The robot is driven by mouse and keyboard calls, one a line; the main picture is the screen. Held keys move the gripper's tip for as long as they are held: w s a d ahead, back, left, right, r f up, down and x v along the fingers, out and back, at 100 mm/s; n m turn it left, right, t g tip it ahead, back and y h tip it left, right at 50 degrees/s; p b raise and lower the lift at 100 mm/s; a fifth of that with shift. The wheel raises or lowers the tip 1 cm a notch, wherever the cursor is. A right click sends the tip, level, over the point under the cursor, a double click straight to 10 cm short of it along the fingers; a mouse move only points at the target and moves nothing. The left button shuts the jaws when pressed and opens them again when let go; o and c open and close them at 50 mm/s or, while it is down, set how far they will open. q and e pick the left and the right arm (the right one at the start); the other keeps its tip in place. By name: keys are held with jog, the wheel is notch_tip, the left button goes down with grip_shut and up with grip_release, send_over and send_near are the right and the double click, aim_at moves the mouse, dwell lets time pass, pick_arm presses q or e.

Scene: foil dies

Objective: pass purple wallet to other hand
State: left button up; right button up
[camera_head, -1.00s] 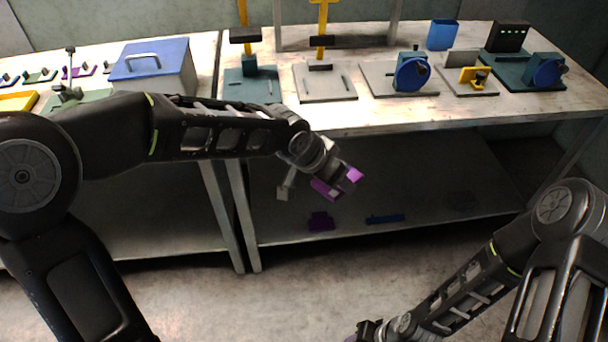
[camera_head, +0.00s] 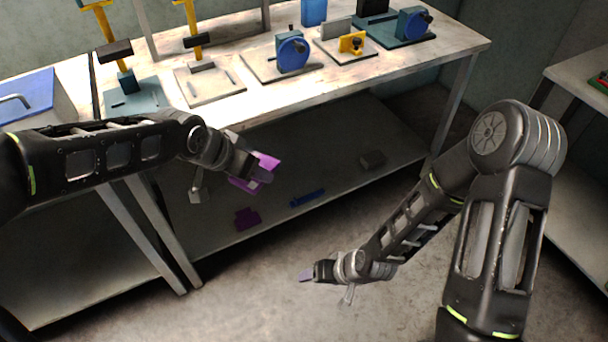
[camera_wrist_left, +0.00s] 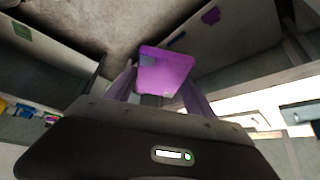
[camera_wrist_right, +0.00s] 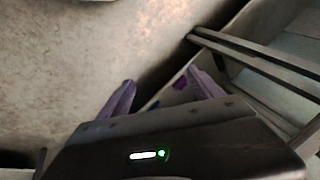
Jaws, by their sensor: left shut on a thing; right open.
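The purple wallet (camera_head: 266,166) is held in the air in front of the workbench, above its lower shelf. My left gripper (camera_head: 250,172) is shut on it. In the left wrist view the wallet (camera_wrist_left: 165,72) sticks out flat between the fingers. My right gripper (camera_head: 307,275) is lower and to the right, over the floor, apart from the wallet. In the right wrist view its purple fingers (camera_wrist_right: 160,98) are spread with nothing between them.
The workbench (camera_head: 262,98) bears presses and blue-wheeled tools (camera_head: 292,54). Its lower shelf (camera_head: 335,150) holds a purple part (camera_head: 247,218), a blue bar (camera_head: 307,197) and a dark block (camera_head: 372,159). Another table (camera_head: 590,70) stands at the right. The floor between is clear.

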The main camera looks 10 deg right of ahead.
jog(key=shift+o, duration=1.4)
jog(key=w+d+r+n+t, duration=0.1)
jog(key=w+d+r+t, duration=0.1)
jog(key=w+r, duration=0.5)
jog(key=shift+w+d+r+n+t, duration=0.25)
jog(key=shift+d+r+n+t, duration=0.05)
jog(key=shift+r+t, duration=0.3)
jog(key=shift+o, duration=1)
jog(key=w+d+r+n+t+y, duration=0.1)
jog(key=w+r, duration=0.3)
jog(key=r, duration=0.6)
jog(key=shift+w+d+n+t, duration=0.15)
jog(key=shift+w+n+t, duration=0.15)
jog(key=shift+n+t, duration=0.5)
notch_tip(320, 180, up, 9)
jog(key=n+t+y, duration=0.2)
jog(key=n, duration=0.1)
jog(key=s+a+r+n+g+y, duration=0.2)
jog(key=s+a+r+n+y, duration=0.1)
jog(key=a, duration=0.3)
jog(key=shift+s+r+n+g, duration=0.3)
jog(key=shift+s+r+n, duration=0.1)
jog(key=shift+s+n, duration=0.45)
jog(key=shift+a, duration=0.1)
jog(key=x, duration=1.2)
jog(key=shift+s+a, duration=0.1)
